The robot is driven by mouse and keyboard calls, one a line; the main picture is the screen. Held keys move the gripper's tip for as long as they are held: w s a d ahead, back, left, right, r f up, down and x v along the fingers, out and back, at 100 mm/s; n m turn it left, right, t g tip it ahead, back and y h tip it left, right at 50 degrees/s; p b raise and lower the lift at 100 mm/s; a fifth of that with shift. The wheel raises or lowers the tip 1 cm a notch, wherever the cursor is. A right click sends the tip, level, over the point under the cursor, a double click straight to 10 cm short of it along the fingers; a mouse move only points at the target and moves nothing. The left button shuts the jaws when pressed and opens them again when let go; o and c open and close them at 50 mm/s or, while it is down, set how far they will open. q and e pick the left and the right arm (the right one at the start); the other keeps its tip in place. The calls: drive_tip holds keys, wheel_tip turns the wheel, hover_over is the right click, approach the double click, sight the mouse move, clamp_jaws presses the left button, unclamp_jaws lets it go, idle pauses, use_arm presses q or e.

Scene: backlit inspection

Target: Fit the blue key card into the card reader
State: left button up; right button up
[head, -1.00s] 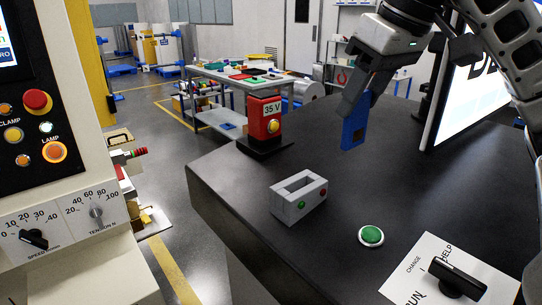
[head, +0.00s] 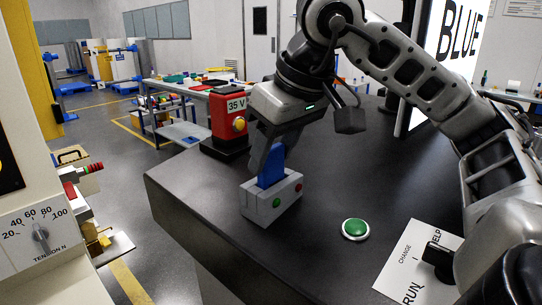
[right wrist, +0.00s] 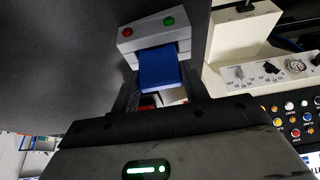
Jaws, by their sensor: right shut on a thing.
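My right gripper (head: 267,157) is above the reader, shut on the card's upper part. In the right wrist view the card (right wrist: 158,68) runs from between the fingers (right wrist: 160,92) to the reader (right wrist: 154,34). My left gripper is not in view.
A red box marked 35 V (head: 229,117) stands close behind the reader. A green button (head: 356,229) and a panel with a black switch (head: 410,262) lie to the right. A bright screen reading BLUE (head: 452,45) stands behind. The machine panel (head: 42,235) is at left.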

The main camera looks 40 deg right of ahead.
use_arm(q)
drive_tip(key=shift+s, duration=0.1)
use_arm(e)
drive_tip(key=o, duration=1)
drive_tip(key=shift+c, duration=0.2)
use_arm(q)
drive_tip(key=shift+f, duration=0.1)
use_arm(e)
drive_tip(key=shift+r, duration=0.15)
drive_tip(key=shift+s+r, duration=0.15)
drive_tip(key=shift+r, duration=0.2)
use_arm(q)
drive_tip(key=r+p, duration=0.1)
drive_tip(key=p, duration=0.1)
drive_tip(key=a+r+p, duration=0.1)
drive_tip(key=p, duration=0.1)
use_arm(e)
drive_tip(key=v, duration=1.1)
